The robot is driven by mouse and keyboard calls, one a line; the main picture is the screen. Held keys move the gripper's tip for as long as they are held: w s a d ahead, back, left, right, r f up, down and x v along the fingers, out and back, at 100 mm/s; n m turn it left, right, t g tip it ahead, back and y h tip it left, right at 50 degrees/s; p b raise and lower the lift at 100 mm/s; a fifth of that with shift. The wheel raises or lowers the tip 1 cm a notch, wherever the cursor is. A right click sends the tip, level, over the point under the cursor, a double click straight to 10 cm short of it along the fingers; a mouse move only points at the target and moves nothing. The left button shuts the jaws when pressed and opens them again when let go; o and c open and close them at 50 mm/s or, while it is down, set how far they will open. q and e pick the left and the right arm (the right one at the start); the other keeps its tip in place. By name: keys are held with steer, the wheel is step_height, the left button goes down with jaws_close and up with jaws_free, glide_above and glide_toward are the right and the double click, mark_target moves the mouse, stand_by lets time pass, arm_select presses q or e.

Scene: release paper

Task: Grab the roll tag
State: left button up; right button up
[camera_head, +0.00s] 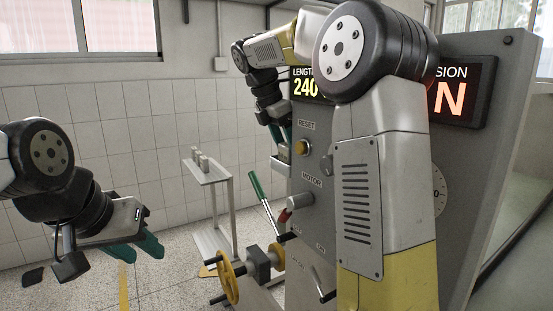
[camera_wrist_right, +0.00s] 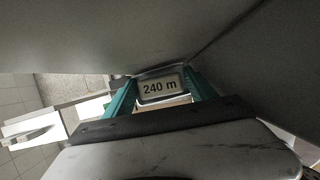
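The roll tag (camera_wrist_right: 160,87), a small pale plate with a dark rim reading "240 m", shows in the right wrist view. It lies between the two teal fingers of my right gripper (camera_wrist_right: 161,80). The fingers are spread to about the tag's width, close to its left and right edges; firm contact cannot be made out. In the head view my right gripper (camera_head: 280,135) points down at a small tray (camera_head: 282,165) on the machine's left side, and the tag cannot be made out there. My left gripper (camera_head: 138,248) is at lower left, away from the machine, its teal fingers apart and empty.
The grey machine (camera_head: 310,225) carries a display reading 240, a reset button and a motor knob. A green-handled lever (camera_head: 258,187) and yellow handwheel (camera_head: 229,283) stick out left of it. A narrow stand (camera_head: 205,175) holds small blocks. My right arm hides much of the panel.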

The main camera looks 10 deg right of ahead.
steer(key=c, duration=1.1)
